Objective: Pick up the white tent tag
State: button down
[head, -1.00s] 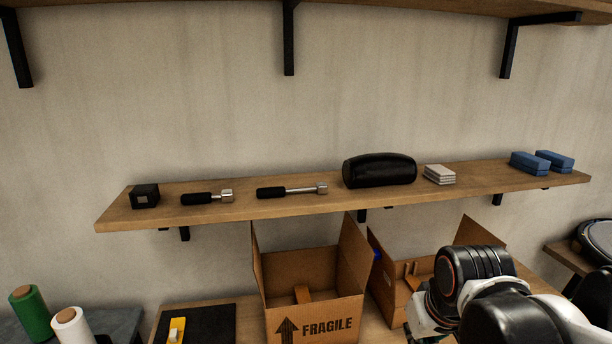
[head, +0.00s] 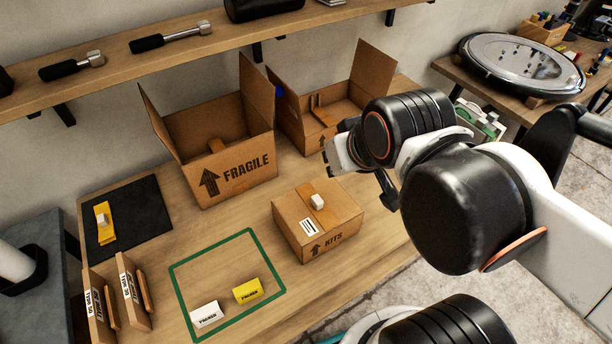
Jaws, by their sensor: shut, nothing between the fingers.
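The white tent tag (head: 207,315) stands on the wooden table inside a green square outline, near its front left corner. It has dark lettering on its face. A yellow tent tag (head: 248,290) stands just to its right and slightly behind, inside the same green outline (head: 172,277). My gripper (head: 388,192) is in the air to the upper right, over the right side of the table and well apart from both tags. It is shut and empty, and my own wrist partly hides it.
A closed KITS box (head: 318,228) stands right of the outline, with a small pale block on top. An open FRAGILE box (head: 228,160) and another open box (head: 318,125) stand behind. Upright cardboard pieces (head: 98,315) stand at left, near a black mat (head: 140,215). A shelf (head: 215,40) runs above.

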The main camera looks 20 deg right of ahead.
aim_at(201, 317)
jog(key=z, duration=0.4)
jog(key=k+z, duration=0.1)
jog(key=z, duration=0.7)
jog(key=k+z, duration=0.1)
jog(key=z, duration=0.35)
jog(key=u, duration=2.85)
